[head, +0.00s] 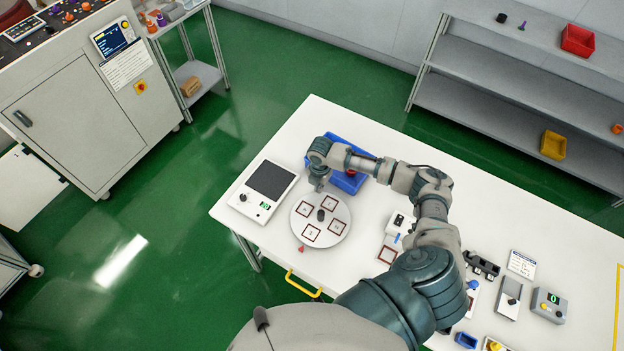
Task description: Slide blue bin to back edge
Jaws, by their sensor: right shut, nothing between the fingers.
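The blue bin (346,182) stands on the white table (398,131) near its far left part, largely hidden behind my right forearm and wrist. A red item (351,172) shows in or at the bin, partly covered by the arm. My right gripper (318,186) is shut and empty, pointing down just left of the bin's near side. I cannot tell whether it touches the bin. My left gripper is not in view.
A round white plate (335,236) with square markers and a dark knob lies just in front of the gripper. A scale-like device (268,183) is at the left. Several small devices stand at the right. The table's back strip is clear.

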